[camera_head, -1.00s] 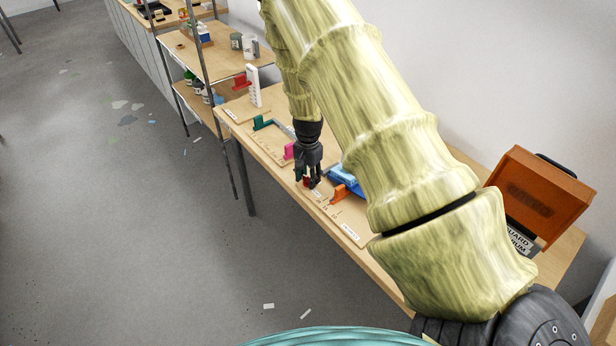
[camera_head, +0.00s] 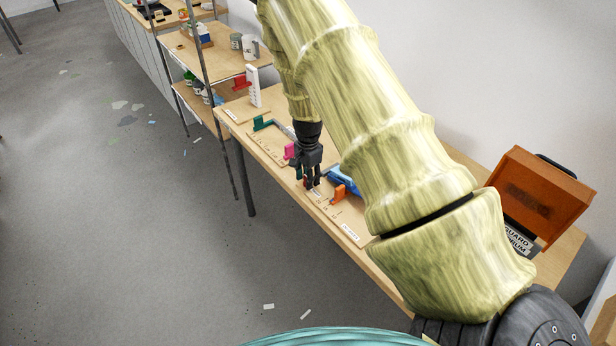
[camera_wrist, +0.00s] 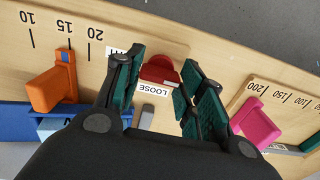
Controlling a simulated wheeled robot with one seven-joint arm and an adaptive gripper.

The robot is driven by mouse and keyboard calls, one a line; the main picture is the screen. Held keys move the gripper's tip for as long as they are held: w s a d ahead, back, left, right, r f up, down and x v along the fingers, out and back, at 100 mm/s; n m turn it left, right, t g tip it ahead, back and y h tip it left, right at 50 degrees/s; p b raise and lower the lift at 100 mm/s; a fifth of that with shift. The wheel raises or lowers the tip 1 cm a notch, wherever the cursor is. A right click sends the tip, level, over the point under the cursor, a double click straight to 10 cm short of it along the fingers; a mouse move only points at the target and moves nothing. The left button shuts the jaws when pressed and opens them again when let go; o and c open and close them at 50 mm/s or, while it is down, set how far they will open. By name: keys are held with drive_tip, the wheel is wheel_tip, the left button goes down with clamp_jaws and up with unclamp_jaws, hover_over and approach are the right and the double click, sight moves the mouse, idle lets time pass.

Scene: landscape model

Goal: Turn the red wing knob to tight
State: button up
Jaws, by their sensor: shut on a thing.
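The red wing knob (camera_wrist: 160,70) sits on a light wooden panel between the two fingers of my gripper (camera_wrist: 162,88) in the wrist view. The teal pads are on either side of it, and the gripper is shut on it. A LOOSE label (camera_wrist: 153,90) lies right beside the knob, on the side toward my wrist. Another label (camera_wrist: 118,50) is partly hidden behind the left finger, so I cannot read it fully. In the head view my gripper (camera_head: 311,182) points down at the bench board, and its fingers mostly hide the knob.
An orange slider (camera_wrist: 52,88) on a numbered scale stands left of my gripper in the wrist view, and a pink slider (camera_wrist: 256,124) stands right. A blue object (camera_head: 345,180) lies close by. An orange-brown box (camera_head: 538,195) stands at the bench's right end.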

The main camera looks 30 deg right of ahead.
drive_tip(key=o, duration=1)
wheel_tip(320, 180, up, 12)
idle(0.5)
